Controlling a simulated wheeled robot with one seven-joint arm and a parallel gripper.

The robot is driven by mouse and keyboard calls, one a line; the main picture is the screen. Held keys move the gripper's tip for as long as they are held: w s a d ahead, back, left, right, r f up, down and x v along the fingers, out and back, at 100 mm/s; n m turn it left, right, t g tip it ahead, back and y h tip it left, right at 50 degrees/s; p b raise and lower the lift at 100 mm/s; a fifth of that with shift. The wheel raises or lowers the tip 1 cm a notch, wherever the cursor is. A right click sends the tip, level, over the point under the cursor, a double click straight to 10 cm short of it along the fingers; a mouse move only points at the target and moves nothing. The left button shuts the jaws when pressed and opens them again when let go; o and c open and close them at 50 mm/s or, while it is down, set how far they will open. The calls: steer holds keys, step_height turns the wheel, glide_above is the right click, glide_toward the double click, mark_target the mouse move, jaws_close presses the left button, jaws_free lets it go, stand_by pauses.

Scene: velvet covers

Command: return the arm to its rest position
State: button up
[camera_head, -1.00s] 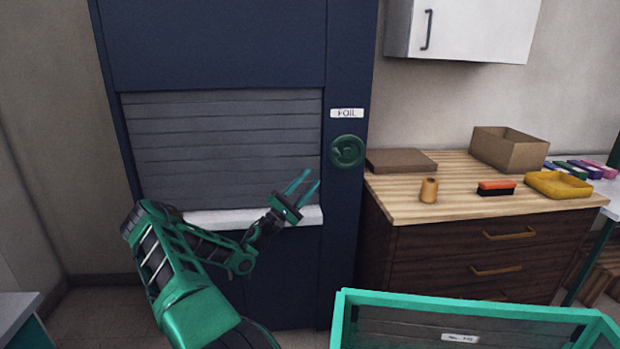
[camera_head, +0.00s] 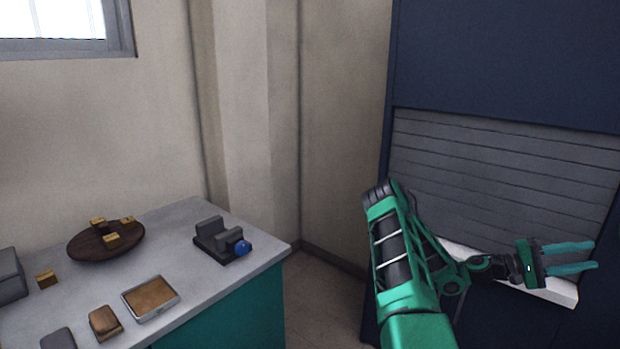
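My green arm reaches up from the bottom right of the head view and bends to the right. My gripper (camera_head: 594,256) is at the far right, with its two teal fingers apart and nothing between them. It is in front of the dark blue cabinet (camera_head: 500,50), near the pale ledge (camera_head: 555,289) under the grey slatted shutter (camera_head: 510,165). The shutter is down. I cannot tell the gap between the gripper and the cabinet.
At the left stands a grey-topped bench (camera_head: 205,283) with a teal side. It bears a round wooden dish (camera_head: 85,245) with brass-coloured blocks, a small vise (camera_head: 222,240) with a blue knob, and a shallow tray (camera_head: 150,298). Bare floor shows between bench and cabinet.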

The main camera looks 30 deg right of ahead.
steer(key=w+a+f+m+t+y, duration=0.1)
steer(key=w+a+f+t+y, duration=0.35)
steer(key=a, duration=0.85)
steer(key=w+a+f+m+t+y, duration=0.15)
steer(key=w+a+t+y, duration=0.35)
steer(key=w+a+t, duration=0.6)
steer(key=a+r+n+t+y, duration=0.1)
steer(key=a+r+n+y, duration=0.1)
steer(key=a, duration=1.2)
steer(key=a+r+n+t+y, duration=0.1)
steer(key=a+r, duration=0.4)
steer(key=a, duration=0.9)
steer(key=shift+w+n+t+y, duration=0.15)
steer(key=shift+n+t+y, duration=0.25)
steer(key=shift+n, duration=0.95)
steer(key=shift+a, duration=0.1)
